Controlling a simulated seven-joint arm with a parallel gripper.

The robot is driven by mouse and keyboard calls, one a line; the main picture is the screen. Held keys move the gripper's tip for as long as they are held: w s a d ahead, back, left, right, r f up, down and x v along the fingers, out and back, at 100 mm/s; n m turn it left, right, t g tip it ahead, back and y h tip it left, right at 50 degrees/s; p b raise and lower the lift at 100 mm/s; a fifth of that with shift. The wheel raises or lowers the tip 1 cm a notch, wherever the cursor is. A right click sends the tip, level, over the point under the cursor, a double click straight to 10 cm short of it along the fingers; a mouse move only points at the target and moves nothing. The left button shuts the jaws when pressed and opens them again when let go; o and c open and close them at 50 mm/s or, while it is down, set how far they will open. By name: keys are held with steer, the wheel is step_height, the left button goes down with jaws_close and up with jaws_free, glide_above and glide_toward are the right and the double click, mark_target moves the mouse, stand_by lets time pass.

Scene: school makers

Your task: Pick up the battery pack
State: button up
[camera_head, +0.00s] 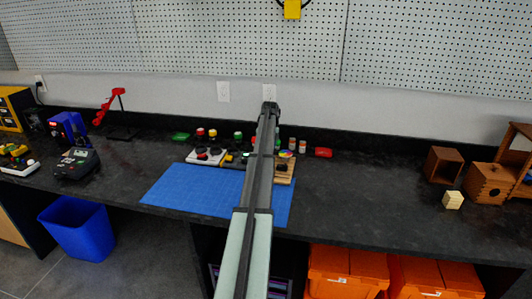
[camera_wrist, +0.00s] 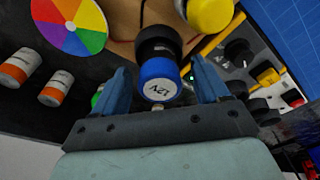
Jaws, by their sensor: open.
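A short cylinder with a blue end marked "12V" (camera_wrist: 158,80) and a black part behind it appears to be the battery pack. It lies between the two blue fingers of my gripper (camera_wrist: 160,68) in the wrist view. The fingers are open, with a visible gap on each side of it. In the head view my gripper (camera_head: 270,106) reaches over the back of the bench, and my arm hides this cylinder.
A yellow cylinder (camera_wrist: 210,12), a colour wheel (camera_wrist: 70,22) and white-orange jars (camera_wrist: 18,67) crowd around. The bench is clear to the right, before wooden boxes (camera_head: 490,182).

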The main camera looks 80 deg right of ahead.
steer(key=shift+c, duration=0.3)
steer(key=c, duration=1.2)
steer(key=shift+r, duration=0.15)
step_height(320, 180, up, 8)
steer(key=shift+r, duration=0.2)
steer(key=shift+w+r, duration=0.15)
steer(key=shift+r, duration=0.15)
steer(key=shift+w+f, duration=0.4)
steer(key=shift+w, duration=2.25)
steer(key=shift+w+f, duration=0.4)
steer(key=shift+w, duration=2.3)
steer(key=shift+w+f, duration=0.4)
steer(key=shift+w, duration=2.25)
